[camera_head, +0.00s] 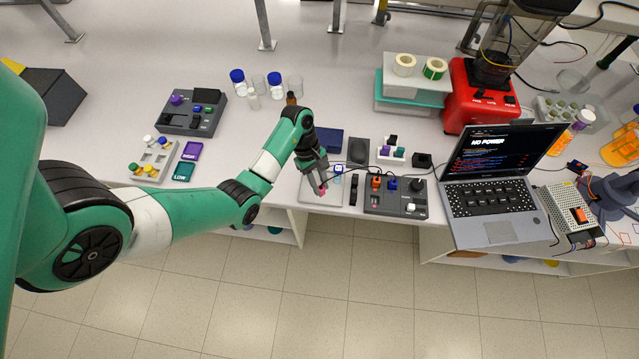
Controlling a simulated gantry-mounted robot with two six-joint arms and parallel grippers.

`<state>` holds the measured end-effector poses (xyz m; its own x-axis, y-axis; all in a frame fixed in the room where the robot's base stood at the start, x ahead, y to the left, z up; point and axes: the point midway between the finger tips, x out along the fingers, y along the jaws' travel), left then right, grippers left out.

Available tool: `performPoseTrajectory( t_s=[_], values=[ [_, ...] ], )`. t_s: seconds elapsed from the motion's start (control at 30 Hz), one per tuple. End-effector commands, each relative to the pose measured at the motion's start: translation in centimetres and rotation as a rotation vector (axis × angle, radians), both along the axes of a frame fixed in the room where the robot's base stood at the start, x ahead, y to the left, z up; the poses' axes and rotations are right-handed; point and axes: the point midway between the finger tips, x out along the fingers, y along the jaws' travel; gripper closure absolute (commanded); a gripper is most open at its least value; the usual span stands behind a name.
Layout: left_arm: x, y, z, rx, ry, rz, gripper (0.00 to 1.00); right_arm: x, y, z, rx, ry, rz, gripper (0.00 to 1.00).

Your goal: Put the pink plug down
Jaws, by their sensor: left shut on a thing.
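My left gripper (318,183) is shut on the pink plug (323,191), which shows as a small pink patch at the fingertips. It is over a light grey plate (306,189) near the bench's front edge; I cannot tell whether the plug touches the plate. The fingers hide most of the plug. Just right of the plate is a dark panel (413,206) with an orange-red, a blue and a white piece on it. My right gripper is not in view.
A laptop (490,197) reading "NO POWER" stands right of the panel. A dark blue box (329,140) and a white rack (392,153) of small pieces are behind the gripper. Several bottles and jars, one a blue-capped bottle (275,87), stand farther back.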

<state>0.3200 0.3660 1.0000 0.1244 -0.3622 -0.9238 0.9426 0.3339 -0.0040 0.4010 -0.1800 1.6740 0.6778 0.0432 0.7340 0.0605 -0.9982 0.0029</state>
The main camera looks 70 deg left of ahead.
Motion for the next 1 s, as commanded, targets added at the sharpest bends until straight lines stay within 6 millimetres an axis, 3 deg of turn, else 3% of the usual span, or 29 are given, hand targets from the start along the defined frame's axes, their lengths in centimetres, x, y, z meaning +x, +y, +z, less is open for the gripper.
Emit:
performPoseTrajectory(
  t_s=[0.23, 0.47, 0.83, 0.87, 1.0],
  values=[
    [0.3, 0.9, -1.0, 0.001, -0.001, 0.0, 1.0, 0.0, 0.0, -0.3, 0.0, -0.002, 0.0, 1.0],
    [0.3, 1.0, -4.2, 0.0, 0.002, -0.001, 1.0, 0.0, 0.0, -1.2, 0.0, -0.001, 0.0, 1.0],
    [0.3, 1.0, -4.6, 0.001, 0.0, -0.001, 1.0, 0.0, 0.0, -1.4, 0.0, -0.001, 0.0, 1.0],
    [0.3, 1.0, -4.5, 0.002, 0.0, -0.001, 0.69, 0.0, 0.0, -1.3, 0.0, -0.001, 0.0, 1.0],
    [0.3, 1.0, -4.5, 0.002, 0.0, -0.001, 0.44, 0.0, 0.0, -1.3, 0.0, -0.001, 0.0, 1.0]
  ],
)
